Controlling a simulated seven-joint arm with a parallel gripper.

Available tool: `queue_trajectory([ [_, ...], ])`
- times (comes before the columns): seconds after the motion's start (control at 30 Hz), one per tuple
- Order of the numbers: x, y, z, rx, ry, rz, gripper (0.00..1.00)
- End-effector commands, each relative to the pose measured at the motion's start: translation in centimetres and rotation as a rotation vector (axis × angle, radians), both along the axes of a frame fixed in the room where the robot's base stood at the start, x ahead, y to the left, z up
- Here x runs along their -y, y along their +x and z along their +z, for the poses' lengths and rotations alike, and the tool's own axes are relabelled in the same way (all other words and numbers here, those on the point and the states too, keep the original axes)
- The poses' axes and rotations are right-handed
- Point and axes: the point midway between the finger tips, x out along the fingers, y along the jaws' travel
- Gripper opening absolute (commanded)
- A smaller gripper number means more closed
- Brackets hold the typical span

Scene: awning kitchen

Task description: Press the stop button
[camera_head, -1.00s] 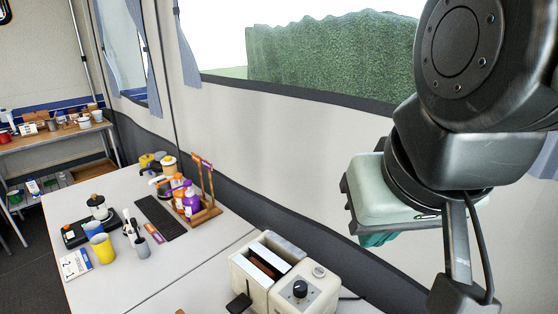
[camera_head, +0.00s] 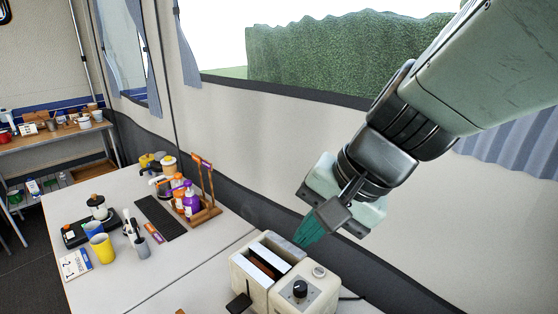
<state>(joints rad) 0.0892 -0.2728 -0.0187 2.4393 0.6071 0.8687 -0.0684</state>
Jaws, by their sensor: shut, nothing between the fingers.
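A cream toaster (camera_head: 254,278) stands on the near part of the white table, with slices or plates showing in its two long slots. Its right end has a black knob (camera_head: 300,288) on the control face and a round pale button (camera_head: 319,271) on top near the back corner. No label on the button can be read. My gripper (camera_head: 305,240) is above and behind the toaster, its green fingers together and empty, pointing down and left. The fingertips are close to the toaster's back edge in the picture; I cannot tell the gap.
A brown wooden rack (camera_head: 206,212) with bottles stands further along the table. The tent wall runs behind.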

Motion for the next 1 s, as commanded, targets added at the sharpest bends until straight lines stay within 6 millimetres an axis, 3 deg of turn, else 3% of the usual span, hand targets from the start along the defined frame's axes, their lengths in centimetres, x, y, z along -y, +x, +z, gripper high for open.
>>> queue_trajectory([
  [0.3, 2.0, 7.8, -5.7, -0.202, 0.321, -0.409, 0.00],
  [0.5, 4.5, 11.4, -9.6, -0.275, 0.452, -0.640, 0.00],
  [0.7, 6.1, 12.9, -11.7, -0.306, 0.510, -0.761, 0.00],
  [1.0, 6.3, 13.1, -12.0, -0.309, 0.520, -0.779, 0.00],
])
